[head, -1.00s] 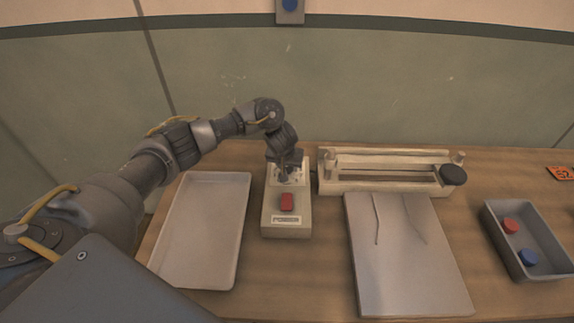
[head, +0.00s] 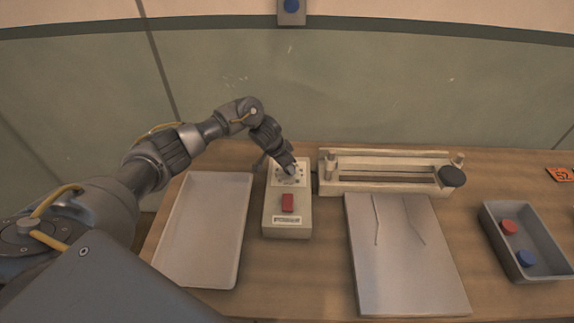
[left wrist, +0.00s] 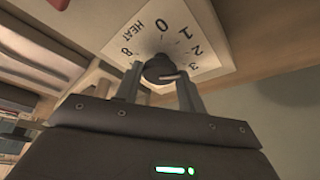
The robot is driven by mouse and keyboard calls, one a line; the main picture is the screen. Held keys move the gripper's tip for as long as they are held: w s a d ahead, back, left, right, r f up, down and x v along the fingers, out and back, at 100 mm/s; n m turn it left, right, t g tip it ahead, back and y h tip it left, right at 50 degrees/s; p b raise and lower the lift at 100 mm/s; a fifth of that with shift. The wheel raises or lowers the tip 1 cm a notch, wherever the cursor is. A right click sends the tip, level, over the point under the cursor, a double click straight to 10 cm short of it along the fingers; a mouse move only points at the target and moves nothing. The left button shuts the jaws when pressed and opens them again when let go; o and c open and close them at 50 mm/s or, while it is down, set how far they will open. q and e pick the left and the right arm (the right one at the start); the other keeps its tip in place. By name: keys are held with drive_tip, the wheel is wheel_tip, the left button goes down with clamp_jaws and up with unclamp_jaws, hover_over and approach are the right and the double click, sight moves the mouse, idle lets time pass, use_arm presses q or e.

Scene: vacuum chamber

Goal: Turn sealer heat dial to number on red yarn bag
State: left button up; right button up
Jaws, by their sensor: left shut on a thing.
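The sealer's heat control box (head: 287,222) stands on the table, with a red switch (head: 287,203) in front of a white dial plate (head: 278,180). In the left wrist view the dial plate (left wrist: 205,45) carries the word HEAT and numbers, of which 0, 1, 2, 3 and 8 can be read. My left gripper (head: 289,170) reaches down onto the dial. Its fingers are shut on the dark dial knob (left wrist: 160,67). A pale line shows on the knob, but I cannot tell which number it points to. No red yarn bag is recognisable. My right gripper is not in view.
A white tray (head: 236,263) lies left of the box. The sealer bar (head: 345,188) is to its right, behind a pale flat sheet (head: 400,290). A grey bin (head: 519,268) holds red and blue round pieces. An orange numbered tag (head: 561,174) lies far right.

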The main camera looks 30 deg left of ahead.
use_arm(q)
drive_tip(key=m, duration=0.2)
drive_tip(key=m+h+b, duration=0.1)
drive_tip(key=shift+w+a+f+m+g, duration=0.1)
drive_tip(key=shift+w+a+m+g, duration=0.1)
drive_tip(key=shift+m+g, duration=0.2)
drive_tip(key=m+g+h+b, duration=0.1)
drive_tip(key=m+b, duration=0.3)
drive_tip(key=shift+w, duration=0.15)
drive_tip(key=m+g+b, duration=0.1)
drive_tip(key=m, duration=0.1)
drive_tip(key=shift+w+m, duration=0.1)
drive_tip(key=shift+m, duration=0.3)
drive_tip(key=shift+m+g, duration=0.6)
drive_tip(key=shift+m, duration=0.4)
drive_tip(key=shift+r, duration=0.2)
drive_tip(key=o, duration=0.9)
drive_tip(key=shift+o, duration=0.2)
drive_tip(key=shift+a, duration=0.1)
drive_tip(key=v, duration=1)
drive_tip(key=shift+a+r+b, duration=0.25)
drive_tip(key=shift+a+b, duration=0.05)
drive_tip(key=shift+a, duration=0.05)
